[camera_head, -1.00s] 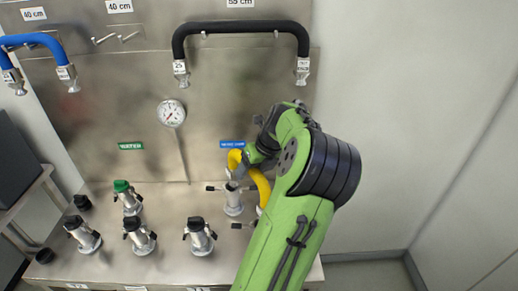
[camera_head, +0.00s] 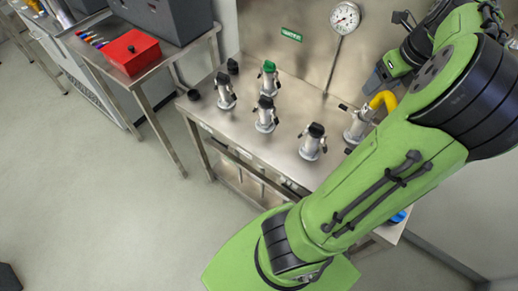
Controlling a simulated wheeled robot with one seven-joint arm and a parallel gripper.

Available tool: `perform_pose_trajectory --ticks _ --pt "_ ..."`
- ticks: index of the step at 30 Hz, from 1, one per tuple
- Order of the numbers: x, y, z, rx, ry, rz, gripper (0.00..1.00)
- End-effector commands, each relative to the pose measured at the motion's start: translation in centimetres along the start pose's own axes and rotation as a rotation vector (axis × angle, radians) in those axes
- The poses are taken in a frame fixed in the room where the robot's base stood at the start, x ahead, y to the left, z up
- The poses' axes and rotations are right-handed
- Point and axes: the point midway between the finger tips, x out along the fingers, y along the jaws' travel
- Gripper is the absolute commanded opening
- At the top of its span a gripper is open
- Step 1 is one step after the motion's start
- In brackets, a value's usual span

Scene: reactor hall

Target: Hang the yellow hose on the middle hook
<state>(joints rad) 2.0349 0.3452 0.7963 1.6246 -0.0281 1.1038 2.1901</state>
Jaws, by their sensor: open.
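The yellow hose (camera_head: 384,99) shows as a short curved piece above a metal fitting (camera_head: 359,124) at the right of the steel bench. The rest of it is hidden behind my green arm. My gripper (camera_head: 377,83) is at the upper right, just above and left of the visible hose, partly hidden by my arm. Its jaws are open; I cannot tell whether they touch the hose. The middle hook and the other hooks are out of view.
Several metal valves, one with a green cap (camera_head: 268,67), stand on the steel bench (camera_head: 255,143). A pressure gauge (camera_head: 345,16) is on the back panel. A side table holds a red box (camera_head: 131,52).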

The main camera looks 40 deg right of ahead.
Motion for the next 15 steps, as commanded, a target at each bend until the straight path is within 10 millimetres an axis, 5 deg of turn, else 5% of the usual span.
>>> perform_pose_trajectory --ticks 3,7,11,15 --pt "0.9 7.5 4.2 -0.476 0.095 -0.010 0.64" --pt "0.8 15.9 6.2 -1.035 0.165 -0.023 0.64" --pt "-0.2 23.8 5.7 -1.604 0.191 -0.044 0.64" --pt "-1.6 30.7 2.9 -2.205 0.158 -0.087 0.64"
